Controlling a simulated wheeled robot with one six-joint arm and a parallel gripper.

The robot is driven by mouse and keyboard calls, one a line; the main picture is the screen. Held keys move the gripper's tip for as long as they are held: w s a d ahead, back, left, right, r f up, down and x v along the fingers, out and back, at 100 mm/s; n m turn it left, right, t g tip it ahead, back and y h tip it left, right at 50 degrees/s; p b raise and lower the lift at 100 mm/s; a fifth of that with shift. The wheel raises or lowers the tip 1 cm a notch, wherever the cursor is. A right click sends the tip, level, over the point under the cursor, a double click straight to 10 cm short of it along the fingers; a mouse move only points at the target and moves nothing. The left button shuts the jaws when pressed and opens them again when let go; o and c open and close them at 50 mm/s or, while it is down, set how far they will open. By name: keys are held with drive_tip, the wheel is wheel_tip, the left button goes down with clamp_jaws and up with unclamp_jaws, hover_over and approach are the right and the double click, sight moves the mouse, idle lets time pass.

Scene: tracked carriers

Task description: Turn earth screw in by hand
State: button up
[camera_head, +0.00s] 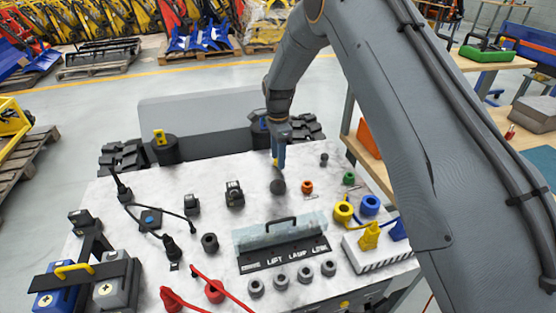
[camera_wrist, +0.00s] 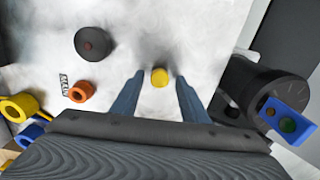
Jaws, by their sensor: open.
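My gripper (camera_head: 278,163) points down over the far edge of the white marbled worktop (camera_head: 215,165). In the wrist view its two blue fingers (camera_wrist: 160,76) are open, with a gap on each side of a small round yellow head (camera_wrist: 160,78). This yellow head looks like the earth screw, but no label on it is readable. It sits between the fingertips, and I cannot tell how deep it is in its hole.
A dark round knob (camera_head: 278,187) and an orange ring (camera_head: 307,187) stand close to my gripper. A black cylinder (camera_wrist: 245,85) stands right of the fingers in the wrist view. A panel marked "LEFT LAMP LINK" (camera_head: 285,252) lies nearer the front.

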drive_tip(key=n, duration=0.2)
drive_tip(key=shift+n, duration=0.4)
drive_tip(key=n+b, duration=0.1)
drive_tip(key=n, duration=0.3)
drive_tip(key=shift+n, duration=0.4)
drive_tip(key=n, duration=0.6)
drive_tip(key=shift+b, duration=0.4)
drive_tip(key=n, duration=0.5)
drive_tip(key=n+b, duration=0.1)
drive_tip(key=n, duration=0.5)
drive_tip(key=shift+f+n, duration=0.1)
drive_tip(key=shift+n, duration=0.3)
drive_tip(key=n, duration=0.3)
drive_tip(key=shift+n, duration=0.4)
drive_tip(key=shift+b, duration=0.3)
